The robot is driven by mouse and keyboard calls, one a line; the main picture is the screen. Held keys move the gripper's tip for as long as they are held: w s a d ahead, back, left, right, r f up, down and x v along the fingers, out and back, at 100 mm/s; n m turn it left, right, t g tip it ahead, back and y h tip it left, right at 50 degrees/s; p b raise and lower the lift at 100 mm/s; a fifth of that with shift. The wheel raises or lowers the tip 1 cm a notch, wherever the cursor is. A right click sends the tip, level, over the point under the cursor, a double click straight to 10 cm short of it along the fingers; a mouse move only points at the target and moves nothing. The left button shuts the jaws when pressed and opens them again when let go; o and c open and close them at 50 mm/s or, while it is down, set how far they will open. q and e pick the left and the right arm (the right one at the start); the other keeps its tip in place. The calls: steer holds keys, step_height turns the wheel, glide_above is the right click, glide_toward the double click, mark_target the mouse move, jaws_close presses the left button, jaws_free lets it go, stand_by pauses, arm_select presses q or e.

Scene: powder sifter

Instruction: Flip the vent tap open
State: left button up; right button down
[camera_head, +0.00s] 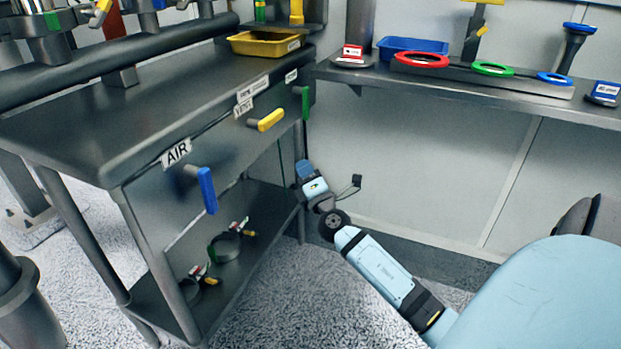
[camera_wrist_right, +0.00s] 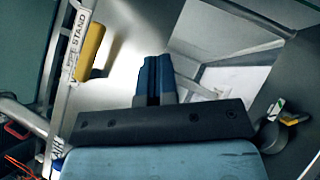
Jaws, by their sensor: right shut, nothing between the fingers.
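The vent tap has a yellow lever (camera_head: 267,121) on the front panel of the dark bench, below the VENT label (camera_head: 243,107). The lever lies roughly sideways, along the panel. In the right wrist view a yellow lever (camera_wrist_right: 90,52) shows left of my fingertips, beside a label reading STAND. My right gripper (camera_head: 304,168) is low, beside the bench's right end, below and right of the yellow lever and apart from it. Its blue fingertips (camera_wrist_right: 155,75) are together and empty. My left gripper is out of view.
A blue lever (camera_head: 207,190) labelled AIR hangs down nearer the front, and a green lever (camera_head: 305,102) hangs down at the far end. The lower shelf (camera_head: 262,205) holds ring clamps. A wall shelf (camera_head: 480,82) with coloured rings stands at the right.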

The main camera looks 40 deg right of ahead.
steer(key=shift+s+d+f, duration=0.3)
steer(key=shift+s+f, duration=0.45)
steer(key=shift+f, duration=0.05)
